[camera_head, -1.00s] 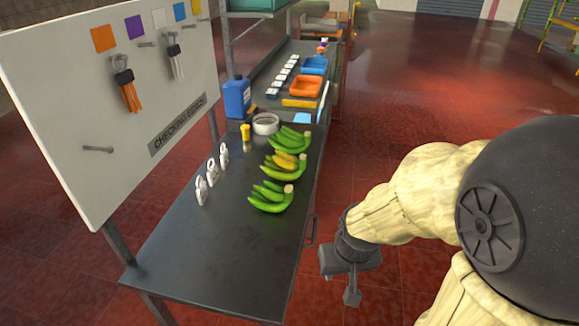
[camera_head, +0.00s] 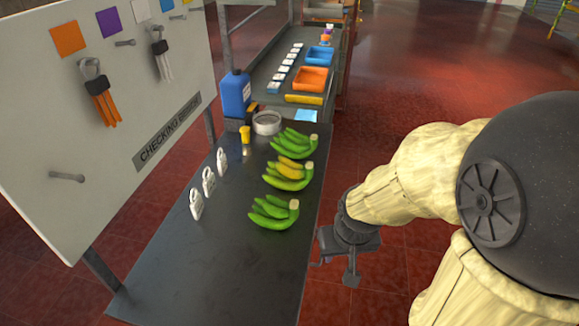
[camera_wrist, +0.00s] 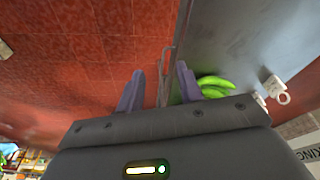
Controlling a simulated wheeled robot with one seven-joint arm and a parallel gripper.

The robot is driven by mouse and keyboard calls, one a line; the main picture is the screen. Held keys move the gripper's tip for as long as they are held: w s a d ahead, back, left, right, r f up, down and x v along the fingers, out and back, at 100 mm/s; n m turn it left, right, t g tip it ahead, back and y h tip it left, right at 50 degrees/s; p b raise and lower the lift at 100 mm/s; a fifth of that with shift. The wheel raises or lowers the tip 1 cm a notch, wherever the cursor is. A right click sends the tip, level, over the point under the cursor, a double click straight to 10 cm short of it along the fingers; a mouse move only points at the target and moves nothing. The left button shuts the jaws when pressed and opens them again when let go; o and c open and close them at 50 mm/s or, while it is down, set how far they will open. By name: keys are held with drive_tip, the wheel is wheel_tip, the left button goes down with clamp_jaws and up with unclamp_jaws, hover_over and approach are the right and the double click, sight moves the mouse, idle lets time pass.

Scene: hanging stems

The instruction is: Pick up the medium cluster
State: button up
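Three banana clusters lie in a row on the dark table. The front cluster (camera_head: 273,213) is green, the middle cluster (camera_head: 288,174) is green with yellow fingers, and the back cluster (camera_head: 294,143) is green. They look close in size, so I cannot tell for certain which is the medium one. My gripper (camera_head: 335,266) hangs off the table's right edge, right of the front cluster and apart from it. In the wrist view my gripper (camera_wrist: 161,73) has its two fingers apart with nothing between them. Green bananas (camera_wrist: 214,86) show there just right of the fingers, partly hidden by the gripper body.
The dark table (camera_head: 190,275) has free room in front. Several white tags (camera_head: 208,181) stand left of the clusters. A blue jug (camera_head: 236,92), a yellow cup (camera_head: 245,134) and a grey ring-shaped item (camera_head: 267,123) stand behind. A white board (camera_head: 60,150) with hanging tools borders the left.

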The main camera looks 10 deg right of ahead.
drive_tip(key=shift+w, duration=0.3)
drive_tip(key=shift+s, duration=0.1)
drive_tip(key=shift+o, duration=1.7)
drive_tip(key=shift+w+r, duration=0.1)
drive_tip(key=shift+w, duration=0.15)
drive_tip(key=w+r+m+t+p, duration=0.1)
drive_tip(key=w+r+p, duration=0.1)
drive_tip(key=w, duration=1.4)
drive_tip(key=w+a+r+m+t+p, duration=0.1)
drive_tip(key=w+r+m+p, duration=0.1)
drive_tip(key=w, duration=1.4)
wheel_tip(320, 180, up, 3)
drive_tip(key=shift+f+h+p, duration=0.1)
drive_tip(key=shift+h+p, duration=0.3)
drive_tip(key=shift+p, duration=0.3)
drive_tip(key=shift+a+f, duration=0.1)
